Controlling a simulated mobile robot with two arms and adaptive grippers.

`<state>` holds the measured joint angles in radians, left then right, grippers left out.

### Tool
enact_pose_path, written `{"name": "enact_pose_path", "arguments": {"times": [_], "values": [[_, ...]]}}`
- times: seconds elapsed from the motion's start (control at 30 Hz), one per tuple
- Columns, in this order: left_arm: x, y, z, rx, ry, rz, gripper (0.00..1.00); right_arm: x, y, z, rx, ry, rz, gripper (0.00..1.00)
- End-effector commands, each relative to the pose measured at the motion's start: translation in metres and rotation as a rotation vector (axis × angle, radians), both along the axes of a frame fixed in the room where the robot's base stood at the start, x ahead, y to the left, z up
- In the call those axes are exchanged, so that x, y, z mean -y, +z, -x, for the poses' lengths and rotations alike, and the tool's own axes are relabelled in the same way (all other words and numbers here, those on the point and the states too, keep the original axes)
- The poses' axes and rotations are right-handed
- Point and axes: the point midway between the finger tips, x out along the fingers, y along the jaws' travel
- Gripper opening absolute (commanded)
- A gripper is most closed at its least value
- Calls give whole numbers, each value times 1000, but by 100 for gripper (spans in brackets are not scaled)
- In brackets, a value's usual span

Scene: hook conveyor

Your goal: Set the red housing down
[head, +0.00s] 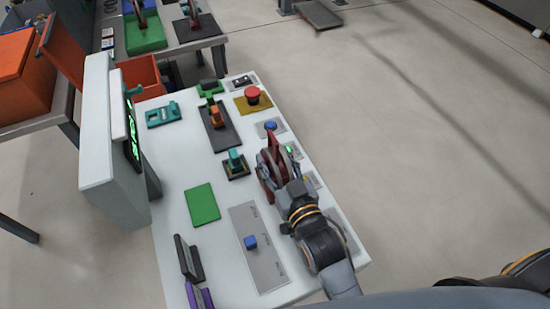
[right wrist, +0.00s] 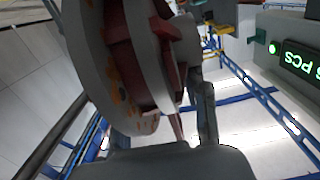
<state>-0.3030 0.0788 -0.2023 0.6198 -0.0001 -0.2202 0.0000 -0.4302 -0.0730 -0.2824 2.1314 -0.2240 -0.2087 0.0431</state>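The red housing (head: 266,172) is at my right gripper (head: 277,172), over the right side of the white table in the head view. In the right wrist view, the red housing (right wrist: 122,55) with its grey round plates fills the upper middle, and a dark finger (right wrist: 205,112) lies against its right side. My right gripper is shut on it. The gripper and arm hide part of the housing, and I cannot tell if its underside touches the table. My left gripper is not in view.
A display post (head: 112,150) stands at the left edge. The green plate is bare.

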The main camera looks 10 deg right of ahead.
Motion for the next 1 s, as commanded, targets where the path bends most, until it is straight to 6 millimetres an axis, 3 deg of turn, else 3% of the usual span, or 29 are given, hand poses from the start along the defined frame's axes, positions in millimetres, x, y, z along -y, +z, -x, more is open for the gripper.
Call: {"name": "enact_pose_path", "arguments": {"times": [0.43,1.0], "values": [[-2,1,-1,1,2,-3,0,0,3,2,-2,0,0,60],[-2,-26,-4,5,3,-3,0,20,6,103,-3,1,1,60]]}}
